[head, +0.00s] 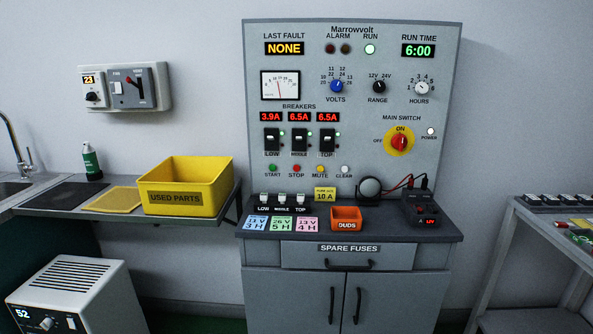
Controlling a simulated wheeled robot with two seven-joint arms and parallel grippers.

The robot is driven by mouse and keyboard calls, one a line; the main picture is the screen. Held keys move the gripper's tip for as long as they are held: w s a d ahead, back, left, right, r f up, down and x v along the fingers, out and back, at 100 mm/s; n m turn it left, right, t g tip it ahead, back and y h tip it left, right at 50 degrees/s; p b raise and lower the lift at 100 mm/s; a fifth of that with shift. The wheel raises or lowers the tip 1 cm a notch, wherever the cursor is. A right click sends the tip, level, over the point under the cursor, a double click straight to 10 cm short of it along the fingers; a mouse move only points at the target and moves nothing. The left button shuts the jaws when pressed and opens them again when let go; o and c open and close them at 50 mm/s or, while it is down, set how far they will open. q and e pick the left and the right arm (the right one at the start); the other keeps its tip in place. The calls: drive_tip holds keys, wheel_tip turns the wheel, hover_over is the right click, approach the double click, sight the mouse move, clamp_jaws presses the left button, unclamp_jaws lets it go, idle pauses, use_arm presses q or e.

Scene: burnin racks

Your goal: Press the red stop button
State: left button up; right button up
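The red stop button (296,168) is a small round button low on the grey Marrowvolt panel (352,60), above the label STOP. A green start button (272,168) is on its left and a yellow mute button (320,169) on its right. A white clear button (345,169) is further right. The run lamp (370,49) is lit, and the run time display (418,50) reads 6:00. Neither of my grippers shows in the head view.
Below the panel, the dark counter (400,236) holds white fuses, coloured cards, an orange DUDS bin (346,218) and a dark meter (420,207). A yellow used parts bin (187,184) stands on the left shelf. A cart (545,232) is at right. Space before the buttons is clear.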

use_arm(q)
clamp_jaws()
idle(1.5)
